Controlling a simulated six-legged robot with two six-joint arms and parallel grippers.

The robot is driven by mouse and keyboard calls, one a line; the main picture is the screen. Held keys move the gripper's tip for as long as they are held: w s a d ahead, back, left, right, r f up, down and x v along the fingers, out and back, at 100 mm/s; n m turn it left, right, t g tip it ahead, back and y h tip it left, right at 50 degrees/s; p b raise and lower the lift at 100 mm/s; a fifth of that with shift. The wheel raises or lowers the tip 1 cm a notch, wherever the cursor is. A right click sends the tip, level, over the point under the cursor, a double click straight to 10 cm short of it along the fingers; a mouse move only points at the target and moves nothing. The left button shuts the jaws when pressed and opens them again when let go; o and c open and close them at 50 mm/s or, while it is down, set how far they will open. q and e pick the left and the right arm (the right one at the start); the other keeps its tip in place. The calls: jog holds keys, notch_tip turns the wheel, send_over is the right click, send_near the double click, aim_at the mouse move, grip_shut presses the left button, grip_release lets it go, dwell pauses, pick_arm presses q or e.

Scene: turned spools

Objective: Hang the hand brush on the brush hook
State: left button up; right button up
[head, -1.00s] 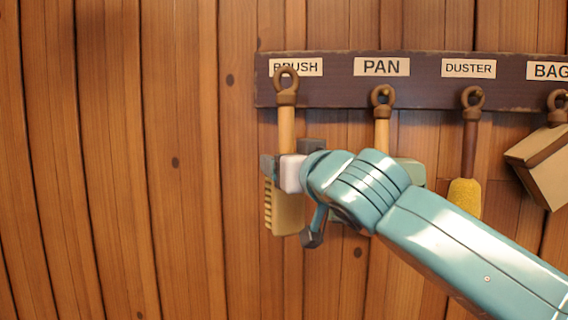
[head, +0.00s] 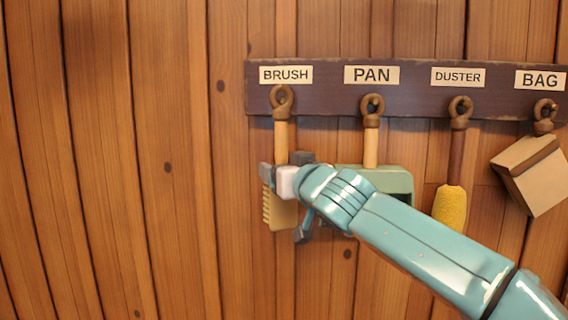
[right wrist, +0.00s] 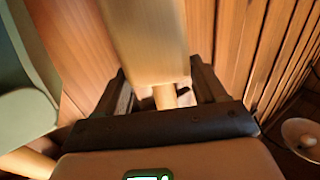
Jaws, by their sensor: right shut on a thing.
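The hand brush (head: 281,135) is upright, with a brown loop at its top, a light wooden handle and a tan head with bristles on its left side. Its loop lies in front of the dark board (head: 330,98), just under the BRUSH label (head: 286,75). The brush hook is at most a dark spot inside the loop; I cannot tell whether the loop is around it. My right gripper (head: 284,165) is shut on the handle just above the head. The right wrist view shows the brush head (right wrist: 145,40) and handle between the fingers (right wrist: 163,95). My left gripper is out of view.
A green pan (head: 385,182) hangs close to the right, partly behind my right arm. A yellow duster (head: 449,207) and a tan bag (head: 530,175) hang farther right. The plank wall (head: 120,160) left of the brush is bare.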

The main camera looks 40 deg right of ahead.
jog(key=shift+w+d+r+p, duration=0.2)
jog(key=shift+d+p, duration=0.2)
jog(key=shift+d, duration=0.1)
jog(key=shift+c, duration=0.9)
jog(key=shift+w+d+f+b, duration=0.35)
jog(key=shift+w+d+f, duration=0.2)
jog(key=shift+d+f, duration=0.2)
jog(key=shift+a+r, duration=0.1)
jog(key=shift+a, duration=0.1)
jog(key=shift+d, duration=0.15)
jog(key=o, duration=1.3)
jog(key=shift+o, duration=0.8)
